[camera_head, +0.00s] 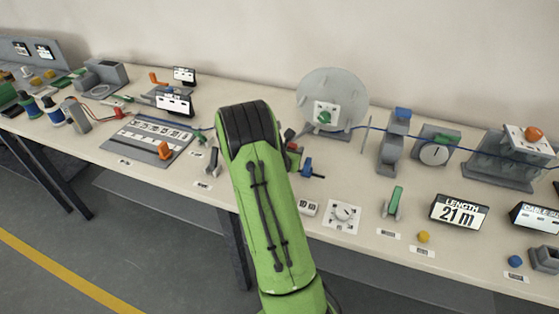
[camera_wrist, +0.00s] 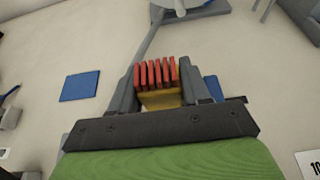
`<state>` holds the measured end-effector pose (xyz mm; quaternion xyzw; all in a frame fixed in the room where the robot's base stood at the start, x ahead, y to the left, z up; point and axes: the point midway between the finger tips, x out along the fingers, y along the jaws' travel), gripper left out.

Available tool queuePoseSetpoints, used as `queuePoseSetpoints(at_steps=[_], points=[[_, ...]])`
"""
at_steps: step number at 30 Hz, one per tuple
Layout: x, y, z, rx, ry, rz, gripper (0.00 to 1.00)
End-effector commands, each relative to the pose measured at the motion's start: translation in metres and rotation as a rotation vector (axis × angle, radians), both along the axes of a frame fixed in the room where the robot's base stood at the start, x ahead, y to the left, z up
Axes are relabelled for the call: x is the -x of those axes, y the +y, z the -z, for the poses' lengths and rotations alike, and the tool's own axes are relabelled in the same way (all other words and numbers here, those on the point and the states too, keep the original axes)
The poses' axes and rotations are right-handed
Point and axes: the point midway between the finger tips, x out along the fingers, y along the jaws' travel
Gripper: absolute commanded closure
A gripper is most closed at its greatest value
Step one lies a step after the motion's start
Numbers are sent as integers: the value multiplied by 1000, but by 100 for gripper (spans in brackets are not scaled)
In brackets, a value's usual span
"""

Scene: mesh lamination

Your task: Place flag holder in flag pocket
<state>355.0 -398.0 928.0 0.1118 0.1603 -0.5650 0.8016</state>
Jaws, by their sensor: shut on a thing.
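In the wrist view my gripper (camera_wrist: 158,86) has its two grey fingers on either side of a piece with several upright red slats and a yellow block (camera_wrist: 160,99) below them. This piece looks like the flag holder, and the fingers are shut on it. A flat blue square (camera_wrist: 80,86) lies on the table to the left of the fingers. Another blue part (camera_wrist: 214,88) shows partly behind the right finger. I cannot tell which thing is the flag pocket.
The long pale table (camera_head: 270,85) carries a round disc stand (camera_head: 332,92) behind my arm. A blue-ended part (camera_head: 307,168), a dial plate (camera_head: 343,216), a green-handled tool (camera_head: 393,202) and a length display (camera_head: 458,211) stand to the right. A grey board (camera_head: 135,142) lies left.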

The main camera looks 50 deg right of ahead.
Motion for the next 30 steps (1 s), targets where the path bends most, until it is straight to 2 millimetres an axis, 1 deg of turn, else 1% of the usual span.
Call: queuePoseSetpoints(at_steps=[7,14,17,18,19,20,27,29,30], points=[[0,-1,41,0,0,1,84],[0,-1,40,3,-2,0,84],[0,0,44,3,-2,0,84],[0,0,44,2,-2,0,50],[0,0,44,2,-2,0,46],[0,0,43,2,-2,0,43],[0,-1,43,2,-2,0,43],[0,-1,39,2,-3,1,43],[0,3,38,1,-1,-1,43]])
